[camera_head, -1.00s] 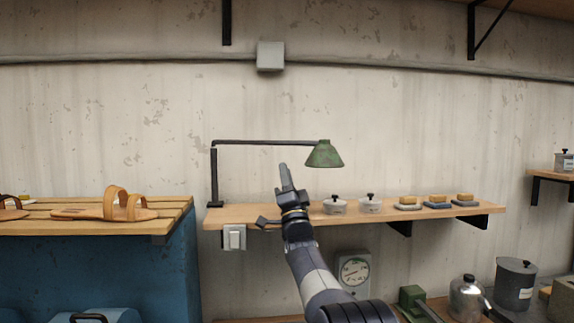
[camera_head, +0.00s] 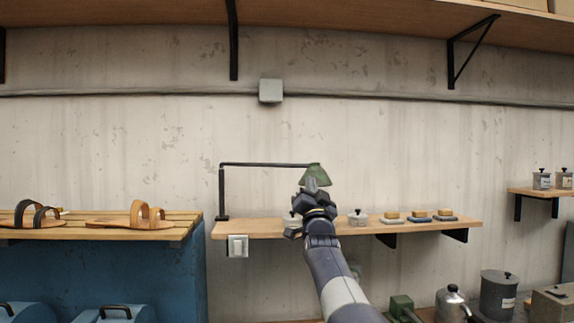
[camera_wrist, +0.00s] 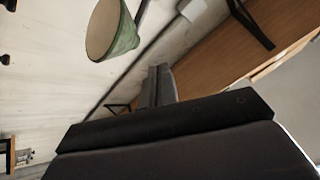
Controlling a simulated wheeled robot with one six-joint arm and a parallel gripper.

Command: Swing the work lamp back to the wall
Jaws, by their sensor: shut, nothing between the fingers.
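The work lamp has a green cone shade (camera_head: 316,175) on a dark horizontal arm (camera_head: 265,164). A dark post (camera_head: 222,192) carries this arm at the left end of the wall shelf. My gripper (camera_head: 309,190) is in front of the shade in the head view and hides its lower part. The shade also shows in the wrist view (camera_wrist: 122,42), up and left of my shut fingers (camera_wrist: 158,84), with a visible gap between them. The fingers hold nothing. Whether they touch the lamp arm cannot be told from the head view.
A slatted bench (camera_head: 90,228) with sandals stands at left. A long upper shelf (camera_head: 350,22) with brackets runs overhead. The wall above the lamp is mostly bare.

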